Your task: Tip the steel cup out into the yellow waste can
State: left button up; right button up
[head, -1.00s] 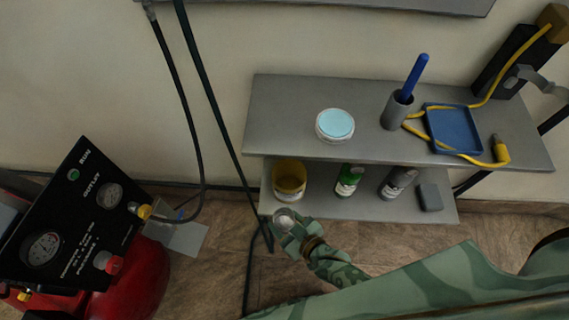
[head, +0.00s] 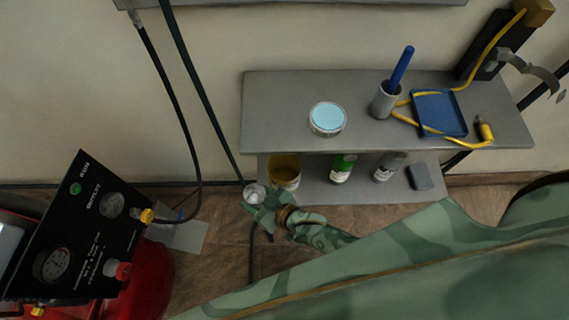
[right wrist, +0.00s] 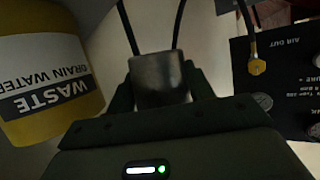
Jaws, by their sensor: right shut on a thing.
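The steel cup (head: 254,193) is held in my right gripper (head: 256,198), just left of and in front of the lower shelf. In the right wrist view the cup (right wrist: 157,80) sits between the two dark fingers, which are shut on it. The cup's contents cannot be made out. The yellow waste can (head: 285,172) stands at the left end of the lower shelf, close to the cup and apart from it. Its "WASTE DRAIN WATER" label shows in the right wrist view (right wrist: 45,85), left of the cup. My left gripper is not in view.
The upper shelf (head: 270,110) overhangs the lower shelf (head: 318,188). A green bottle (head: 343,168), a grey bottle (head: 388,168) and a grey block (head: 420,177) stand right of the can. A red machine with a black gauge panel (head: 90,215) is at the left.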

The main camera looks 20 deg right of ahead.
aim_at(261, 191)
jog(key=shift+w+d+r+m, duration=0.2)
jog(key=shift+d+m, duration=0.1)
jog(key=shift+d, duration=0.05)
jog(key=shift+m+y, duration=0.8)
jog(key=shift+y, duration=0.1)
jog(key=r+p, duration=0.1)
jog(key=d+r+p, duration=0.1)
jog(key=r, duration=0.1)
jog(key=r+p, duration=0.1)
jog(key=shift+w+d+r, duration=0.2)
jog(key=shift+w+r, duration=0.1)
jog(key=shift+w+d+r+g, duration=0.1)
jog(key=shift+d+g, duration=0.05)
jog(key=shift+g, duration=0.15)
pick_arm(q)
jog(key=b, duration=0.3)
pick_arm(e)
jog(key=m+y, duration=0.1)
jog(key=m, duration=0.1)
jog(key=d+r+m+y, duration=0.1)
jog(key=w+d+r+m+y, duration=0.1)
jog(key=m, duration=0.1)
jog(key=shift+m, duration=0.3)
